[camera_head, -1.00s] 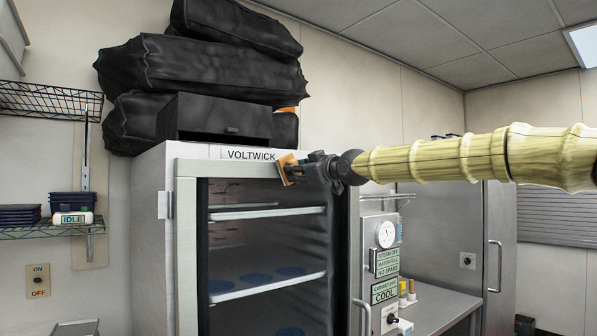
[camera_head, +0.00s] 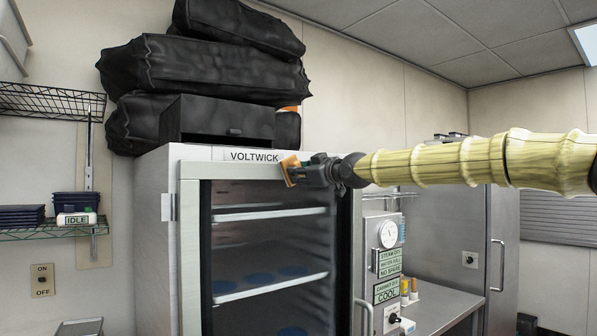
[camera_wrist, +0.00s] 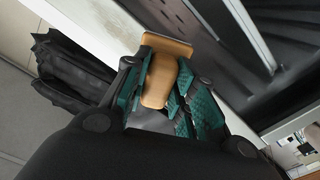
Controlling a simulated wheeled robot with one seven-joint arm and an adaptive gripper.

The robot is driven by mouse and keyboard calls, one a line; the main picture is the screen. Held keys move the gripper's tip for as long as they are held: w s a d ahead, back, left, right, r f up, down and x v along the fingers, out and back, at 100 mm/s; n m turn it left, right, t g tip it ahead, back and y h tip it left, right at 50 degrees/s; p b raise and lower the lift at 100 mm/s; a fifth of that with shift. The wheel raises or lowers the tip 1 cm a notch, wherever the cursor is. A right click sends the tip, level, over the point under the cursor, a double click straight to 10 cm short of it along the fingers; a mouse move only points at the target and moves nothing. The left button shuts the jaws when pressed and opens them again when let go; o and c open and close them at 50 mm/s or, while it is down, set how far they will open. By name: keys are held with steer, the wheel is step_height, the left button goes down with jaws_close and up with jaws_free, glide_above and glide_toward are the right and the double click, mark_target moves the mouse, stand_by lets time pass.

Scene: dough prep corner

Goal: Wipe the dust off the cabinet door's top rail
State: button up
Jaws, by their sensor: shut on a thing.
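The cabinet door (camera_head: 190,250) is shut, with a pale frame around dark glass. Its top rail (camera_head: 235,171) runs below the VOLTWICK label, and it seems to be the pale diagonal band (camera_wrist: 93,30) in the wrist view. My gripper (camera_head: 302,171) is at the right part of the rail. It is shut on a tan block (camera_head: 291,169), whose wide head and handle show between the teal finger pads in the wrist view (camera_wrist: 165,75). The block's head is at or very close to the rail; contact is unclear. I cannot make out dust.
Black bags (camera_head: 205,68) and a dark box (camera_head: 220,118) are stacked on the cabinet top. A control panel (camera_head: 387,262) with a gauge stands right of the door, beside a steel counter (camera_head: 440,305). A wire shelf (camera_head: 50,233) is at left.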

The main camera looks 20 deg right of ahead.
steer(key=shift+w+d+p, duration=1.9)
steer(key=shift+d+p, duration=0.95)
steer(key=shift+d, duration=2.45)
steer(key=shift+s+a+b, duration=0.2)
steer(key=shift+a+b, duration=0.45)
steer(key=shift+s+a+b, duration=0.25)
steer(key=shift+a+b, duration=0.4)
steer(key=shift+s+a+b, duration=0.2)
steer(key=shift+a+b, duration=0.45)
steer(key=shift+a, duration=0.1)
steer(key=shift+s+a+b, duration=0.25)
steer(key=shift+a+b, duration=0.35)
steer(key=shift+a, duration=0.05)
steer(key=shift+s+a+b, duration=0.25)
steer(key=shift+a+b, duration=0.3)
steer(key=shift+a, duration=0.05)
steer(key=shift+s+a+b, duration=0.25)
steer(key=shift+a+b, duration=0.35)
steer(key=shift+a, duration=0.05)
